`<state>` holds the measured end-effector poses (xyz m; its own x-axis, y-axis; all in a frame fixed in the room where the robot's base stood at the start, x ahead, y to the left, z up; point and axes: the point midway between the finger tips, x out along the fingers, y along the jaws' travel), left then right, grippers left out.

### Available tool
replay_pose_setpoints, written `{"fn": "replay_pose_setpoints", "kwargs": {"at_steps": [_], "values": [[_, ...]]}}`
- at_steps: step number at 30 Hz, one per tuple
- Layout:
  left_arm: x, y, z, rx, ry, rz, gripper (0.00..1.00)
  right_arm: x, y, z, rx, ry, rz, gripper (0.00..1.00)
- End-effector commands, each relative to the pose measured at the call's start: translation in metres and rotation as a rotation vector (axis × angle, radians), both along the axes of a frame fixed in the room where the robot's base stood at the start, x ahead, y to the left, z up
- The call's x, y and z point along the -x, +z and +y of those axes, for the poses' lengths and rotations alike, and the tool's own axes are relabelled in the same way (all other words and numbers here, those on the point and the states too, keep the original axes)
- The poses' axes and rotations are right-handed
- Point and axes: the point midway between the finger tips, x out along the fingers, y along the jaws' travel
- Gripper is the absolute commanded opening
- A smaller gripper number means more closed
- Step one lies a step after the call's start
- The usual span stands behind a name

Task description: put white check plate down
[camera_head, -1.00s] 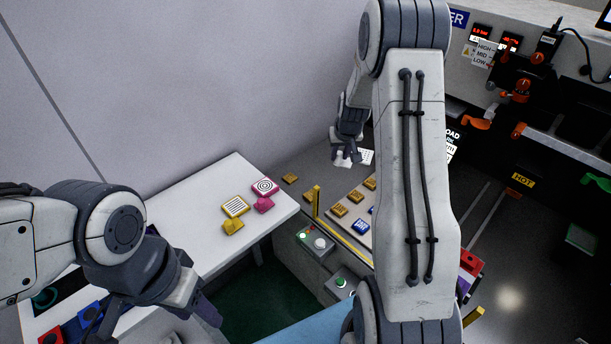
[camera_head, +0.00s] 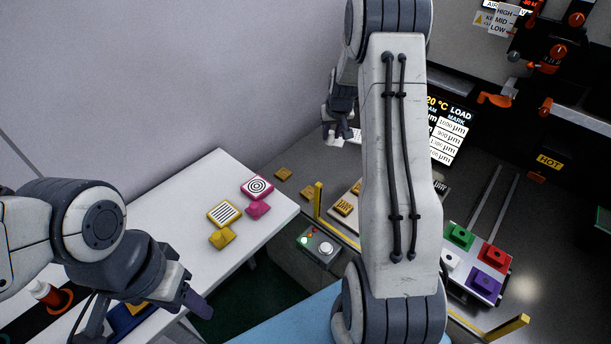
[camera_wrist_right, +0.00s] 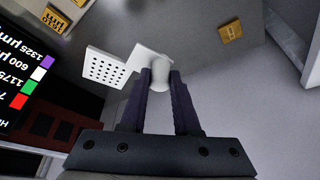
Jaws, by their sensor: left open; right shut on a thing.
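The white check plate (camera_wrist_right: 105,68) shows a grid of black dots in the right wrist view, with a white handle block at one end. My right gripper (camera_wrist_right: 160,78) is shut on that handle and holds the plate out beyond its fingertips. In the head view the right gripper (camera_head: 338,138) is far off at the upper middle, and part of the plate (camera_head: 355,137) shows beside it, partly behind my right arm. I cannot tell whether the plate touches the grey surface. My left gripper (camera_head: 190,300) is open and empty at the lower left, near the white table.
A yellow striped plate (camera_head: 225,213) and a pink ringed plate (camera_head: 257,187) lie on the white table (camera_head: 170,220). Yellow tags (camera_head: 284,174) lie on the grey bench. A tray at right holds green (camera_head: 460,236), red, white and purple blocks. My right arm hides the middle.

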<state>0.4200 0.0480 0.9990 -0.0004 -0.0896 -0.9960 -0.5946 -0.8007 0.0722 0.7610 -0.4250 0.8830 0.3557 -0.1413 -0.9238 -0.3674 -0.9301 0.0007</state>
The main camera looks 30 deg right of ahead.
Motion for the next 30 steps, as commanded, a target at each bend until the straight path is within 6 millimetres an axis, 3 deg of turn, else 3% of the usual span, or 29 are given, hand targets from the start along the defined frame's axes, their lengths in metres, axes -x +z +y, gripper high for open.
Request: {"fn": "replay_pose_setpoints", "kwargs": {"at_steps": [1,6,11,22,30], "values": [[0.000,-0.012,0.000,0.000,0.000,0.000,0.50,-0.001,-0.012,0.001,0.001,0.003,-0.001,0.00],[0.000,-0.023,0.000,0.000,0.000,0.000,0.50,-0.004,-0.024,0.005,0.000,0.008,-0.001,0.00],[0.000,-0.018,0.000,0.000,0.000,0.000,0.50,-0.020,-0.035,0.020,0.000,0.014,0.001,0.00],[0.000,-0.010,0.000,0.000,0.000,0.000,0.50,-0.082,-0.082,0.067,0.001,0.010,-0.001,0.00],[0.000,-0.008,0.000,0.000,0.000,0.000,0.50,-0.094,-0.101,0.076,0.000,0.004,0.002,0.00]]}}
